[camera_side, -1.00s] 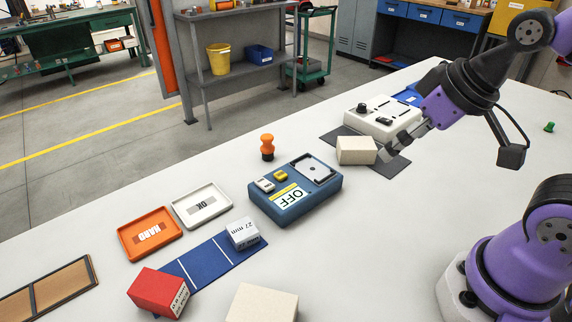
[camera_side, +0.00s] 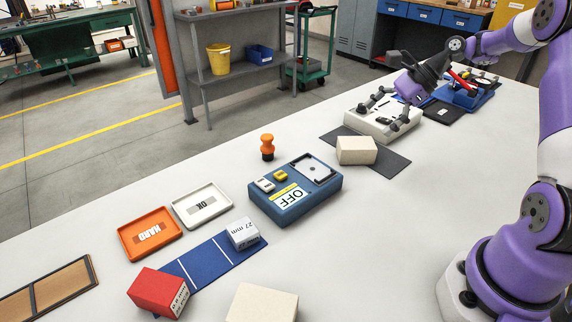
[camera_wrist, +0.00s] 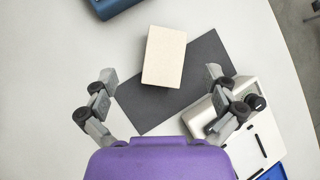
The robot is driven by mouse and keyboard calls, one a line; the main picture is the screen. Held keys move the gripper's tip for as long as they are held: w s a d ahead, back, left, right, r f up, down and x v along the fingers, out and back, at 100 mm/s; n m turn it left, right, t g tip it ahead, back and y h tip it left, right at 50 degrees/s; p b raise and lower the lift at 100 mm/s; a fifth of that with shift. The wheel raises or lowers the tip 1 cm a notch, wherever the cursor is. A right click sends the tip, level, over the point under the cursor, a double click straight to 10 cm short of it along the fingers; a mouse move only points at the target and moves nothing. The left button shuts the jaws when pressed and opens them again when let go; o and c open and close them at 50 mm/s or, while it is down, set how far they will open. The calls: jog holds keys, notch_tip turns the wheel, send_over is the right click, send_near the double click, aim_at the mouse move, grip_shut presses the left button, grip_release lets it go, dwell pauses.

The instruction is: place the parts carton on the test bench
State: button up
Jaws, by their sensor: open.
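A plain cream carton (camera_side: 356,151) lies on the dark mat (camera_side: 393,164), partly over its edge onto the white table; the wrist view also shows this carton (camera_wrist: 164,56) overlapping the mat (camera_wrist: 195,85). My gripper (camera_side: 383,112) is open and empty, with its fingers spread above the white device (camera_side: 364,124) behind the carton. In the wrist view the carton is apart from both fingers, ahead and between them. A second cream block (camera_side: 262,304) is cut off at the bottom edge. I cannot tell which surface is called the test bench.
A blue tester marked OFF (camera_side: 296,190), an orange-topped stamp (camera_side: 267,147), an orange tray (camera_side: 150,233), a white tray (camera_side: 201,205), a white 27 mm block (camera_side: 243,233) and a red block (camera_side: 159,292) stand left. A blue fixture (camera_side: 466,97) is behind my gripper.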

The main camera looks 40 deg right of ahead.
aim_at(357, 142)
jog(key=f+m, duration=0.2)
jog(key=f, duration=0.1)
jog(key=w+f+m, duration=0.1)
jog(key=f, duration=0.1)
jog(key=shift+w+f+t+y, duration=0.1)
jog(key=shift+f+t+y, duration=0.2)
jog(key=shift+y, duration=0.1)
jog(key=x, duration=0.5)
jog(key=shift+w+a+f, duration=0.1)
jog(key=shift+w+f, duration=0.05)
jog(key=shift+w, duration=0.2)
jog(key=c, duration=1.3)
jog(key=shift+c, duration=0.2)
